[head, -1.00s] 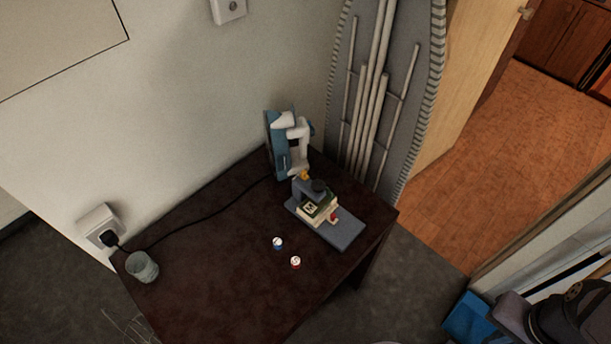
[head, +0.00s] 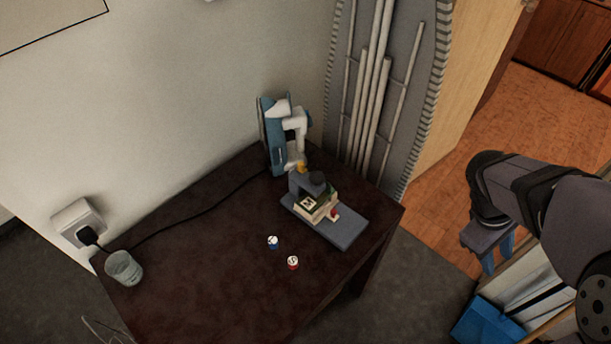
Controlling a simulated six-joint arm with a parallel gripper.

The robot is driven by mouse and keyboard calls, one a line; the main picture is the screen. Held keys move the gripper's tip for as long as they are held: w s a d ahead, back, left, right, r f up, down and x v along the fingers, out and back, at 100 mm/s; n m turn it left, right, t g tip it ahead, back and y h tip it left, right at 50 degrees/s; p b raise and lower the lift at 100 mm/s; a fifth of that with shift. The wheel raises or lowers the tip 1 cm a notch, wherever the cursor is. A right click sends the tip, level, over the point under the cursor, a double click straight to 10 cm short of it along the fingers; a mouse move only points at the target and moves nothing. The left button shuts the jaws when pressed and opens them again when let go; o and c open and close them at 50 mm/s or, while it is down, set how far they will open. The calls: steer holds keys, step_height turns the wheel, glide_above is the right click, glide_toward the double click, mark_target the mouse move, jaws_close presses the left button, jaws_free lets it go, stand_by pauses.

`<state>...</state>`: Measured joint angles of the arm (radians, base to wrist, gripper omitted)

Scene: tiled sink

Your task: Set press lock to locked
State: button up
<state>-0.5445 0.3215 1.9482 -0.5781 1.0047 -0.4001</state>
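A small press (head: 315,199) stands on a flat grey base plate (head: 345,233) on the dark table. It has a grey arm with a dark round knob (head: 316,178) on top. Under the arm sits a cream and green block marked "M" (head: 309,204). A small red part (head: 334,215) shows at the block's right side; I cannot tell whether this is the lock or how it is set. My gripper (head: 497,262) hangs at the right, over the floor, well clear of the table and press. Its fingers point down, and their gap is too small to judge.
A blue and white device (head: 284,140) stands behind the press. Two small round pieces, blue-and-white (head: 273,242) and red-and-white (head: 293,262), lie in front. A cup (head: 124,268) is at the table's left. An ironing board (head: 385,80) leans behind. The table's front is clear.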

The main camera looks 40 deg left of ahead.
mark_target(301, 163)
steer(key=w+a+f+n+t+b, duration=0.25)
steer(key=a+n+t+b, duration=0.35)
steer(key=a, duration=0.9)
steer(key=w+a+f+n+t+b, duration=0.3)
steer(key=a+n, duration=0.5)
steer(key=a, duration=0.8)
steer(key=s+a+n+t+y+b, duration=0.1)
steer(key=s+a+n+t, duration=0.1)
steer(key=a, duration=0.3)
steer(key=s+a+n+t+y+b, duration=0.1)
steer(key=s+a+n+b, duration=0.1)
steer(key=s+a, duration=0.2)
steer(key=s+a+n+t+y+b, duration=0.1)
steer(key=s+a+t+y+b, duration=0.1)
steer(key=s+a, duration=0.3)
steer(key=shift+s+a+r+n+t, duration=0.2)
steer(key=shift+a+n+t, duration=0.1)
steer(key=shift+n, duration=0.1)
steer(key=s+a+f+n+t+y+b, duration=0.1)
steer(key=s+a+f+n+y, duration=0.1)
steer(key=s+a, duration=0.35)
steer(key=shift+w+d+r, duration=0.1)
steer(key=shift+w+d, duration=0.15)
steer(key=shift+w, duration=0.65)
steer(key=shift+w+d, duration=0.2)
steer(key=shift+w, duration=0.75)
steer(key=shift+w+d+r, duration=0.1)
steer(key=shift+w+d, duration=0.15)
steer(key=shift+w, duration=0.65)
